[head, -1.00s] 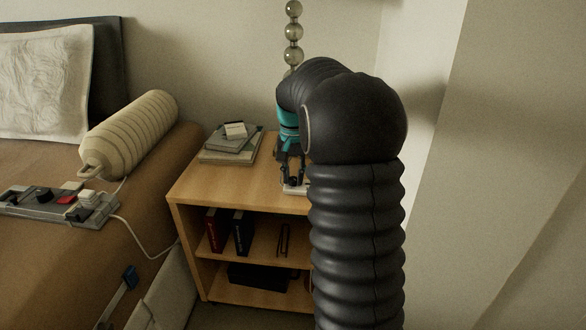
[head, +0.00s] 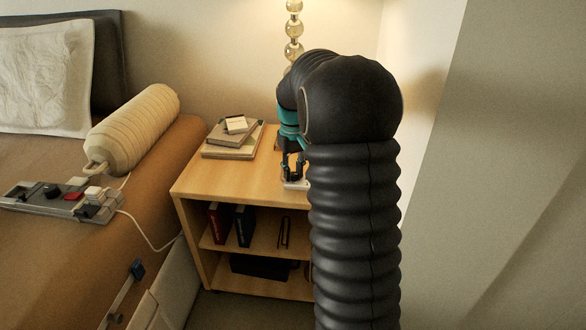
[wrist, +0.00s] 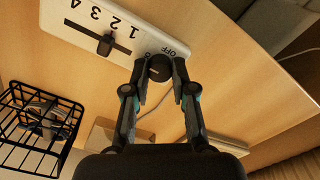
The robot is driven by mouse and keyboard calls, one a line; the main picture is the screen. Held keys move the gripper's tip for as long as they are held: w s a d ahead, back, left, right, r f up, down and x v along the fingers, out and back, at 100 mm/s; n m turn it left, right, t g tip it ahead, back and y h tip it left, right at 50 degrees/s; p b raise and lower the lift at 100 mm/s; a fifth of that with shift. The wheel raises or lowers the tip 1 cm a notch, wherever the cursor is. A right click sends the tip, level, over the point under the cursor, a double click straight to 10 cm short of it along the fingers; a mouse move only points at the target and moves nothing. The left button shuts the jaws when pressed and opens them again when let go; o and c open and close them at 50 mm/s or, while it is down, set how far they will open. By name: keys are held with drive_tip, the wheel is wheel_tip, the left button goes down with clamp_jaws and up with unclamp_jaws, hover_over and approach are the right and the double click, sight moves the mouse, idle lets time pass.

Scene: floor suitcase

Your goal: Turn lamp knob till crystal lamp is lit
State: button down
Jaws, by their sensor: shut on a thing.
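The crystal lamp (head: 293,28) stands at the back of the nightstand, a column of clear balls; its top is out of frame and my arm hides its lower part. Light glows on the wall around it. In the wrist view, a white control panel (wrist: 70,22) bears a slider with printed numbers and a round black knob (wrist: 160,68) by the word OFF. My gripper (wrist: 160,75) is shut on this knob, a finger on each side. In the head view my gripper (head: 293,178) points down at the panel (head: 296,185) on the nightstand top.
The nightstand (head: 215,182) carries stacked books (head: 232,140) at its left and more books on its shelf. A bed with a bolster (head: 135,125) and a switch box (head: 60,200) lies left. A wall (head: 500,150) stands close right. A black wire basket (wrist: 40,115) shows in the wrist view.

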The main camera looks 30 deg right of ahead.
sight(293, 173)
idle(0.5)
drive_tip(key=c, duration=0.9)
unclamp_jaws()
drive_tip(key=shift+c, duration=0.2)
wheel_tip(293, 173, up, 12)
drive_tip(key=shift+w, duration=0.1)
